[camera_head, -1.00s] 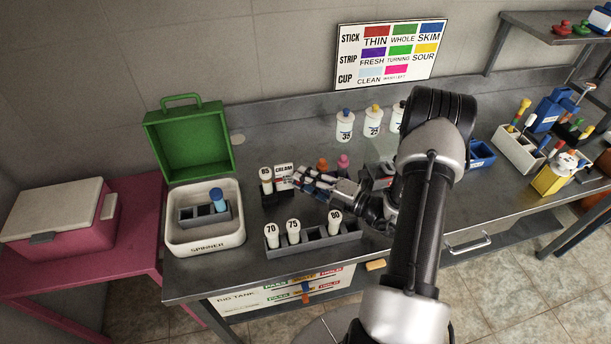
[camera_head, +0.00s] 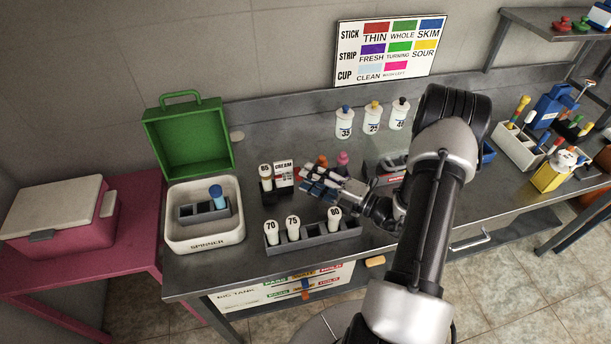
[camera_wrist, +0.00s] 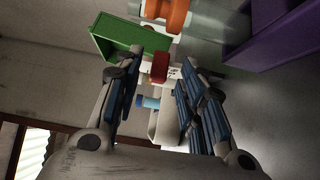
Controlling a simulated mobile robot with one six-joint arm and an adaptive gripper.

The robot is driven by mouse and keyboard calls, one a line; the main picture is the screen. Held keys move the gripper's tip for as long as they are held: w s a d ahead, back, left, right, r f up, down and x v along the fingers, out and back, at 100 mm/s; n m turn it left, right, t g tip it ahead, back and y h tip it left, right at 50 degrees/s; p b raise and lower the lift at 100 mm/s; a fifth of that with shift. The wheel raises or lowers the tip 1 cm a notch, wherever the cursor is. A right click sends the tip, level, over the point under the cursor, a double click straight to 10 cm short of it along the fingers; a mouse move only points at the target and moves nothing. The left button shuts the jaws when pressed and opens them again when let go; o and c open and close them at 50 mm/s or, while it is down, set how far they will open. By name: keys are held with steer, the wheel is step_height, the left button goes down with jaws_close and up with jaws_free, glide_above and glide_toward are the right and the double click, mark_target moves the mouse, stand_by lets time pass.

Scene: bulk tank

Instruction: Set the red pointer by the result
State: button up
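The board (camera_head: 240,298) marked BIG TANK hangs on the bench front. It has rows of coloured words, and a small orange-red tab with a blue one beside it (camera_head: 306,294); I cannot tell if either is the red pointer. My gripper (camera_head: 304,177) is above the bench, near the white CREAM card (camera_head: 283,174). In the wrist view its fingers (camera_wrist: 158,75) are apart, and a red round piece (camera_wrist: 158,67) shows in the gap with no visible contact. The result chart (camera_head: 390,55) is on the wall, with STICK, STRIP and CUP rows.
A grey rack (camera_head: 313,240) with white tubes marked 70, 75 and 80 stands at the front edge. The white SPINNER tray (camera_head: 205,240) and open green box (camera_head: 188,140) are left. Numbered bottles (camera_head: 372,120) stand behind.

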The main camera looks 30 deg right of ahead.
steer(key=v, duration=0.9)
steer(key=shift+s+d, duration=0.15)
steer(key=shift+s, duration=0.15)
